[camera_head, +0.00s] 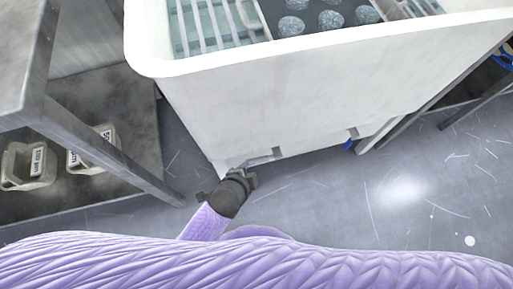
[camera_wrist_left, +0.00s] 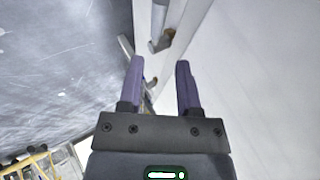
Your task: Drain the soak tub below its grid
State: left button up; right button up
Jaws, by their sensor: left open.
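The white soak tub (camera_head: 310,90) stands in front of me. Greenish water (camera_head: 215,25) and pale grid bars (camera_head: 186,27) show inside it. My left gripper (camera_head: 238,173) is low at the tub's front bottom edge, near its left corner. A small grey fitting (camera_head: 264,158) sits on that edge just right of the gripper. In the left wrist view my left gripper (camera_wrist_left: 161,68) is open and empty, with the tub wall (camera_wrist_left: 265,80) on the right. A grey fitting with a brownish end (camera_wrist_left: 162,40) lies beyond the fingertips. I cannot tell if it is a drain valve.
A dark tray with round grey discs (camera_head: 330,19) is at the tub's top. A metal bench with a lower shelf (camera_head: 80,205) stands left, holding labelled containers (camera_head: 40,160). A second fitting (camera_head: 353,132) and a blue part (camera_head: 348,145) are further right. Floor (camera_head: 400,195) on the right is clear.

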aim_at(255, 162)
pick_arm(q)
jog(key=b+x, duration=0.7)
jog(key=x, duration=0.2)
jog(key=shift+d+f+b, duration=0.1)
jog(key=shift+f+b, duration=0.3)
jog(key=shift+r, duration=0.15)
pick_arm(e)
jog(key=s+x, duration=0.1)
jog(key=x, duration=0.6)
jog(key=shift+s+a+g, duration=0.25)
jog(key=shift+s+g, duration=0.05)
jog(key=shift+g, duration=0.1)
jog(key=shift+f, duration=0.1)
pick_arm(q)
grip_shut()
pick_arm(e)
jog(key=shift+d, duration=0.2)
jog(key=shift+a, duration=0.3)
jog(key=shift+d, duration=0.25)
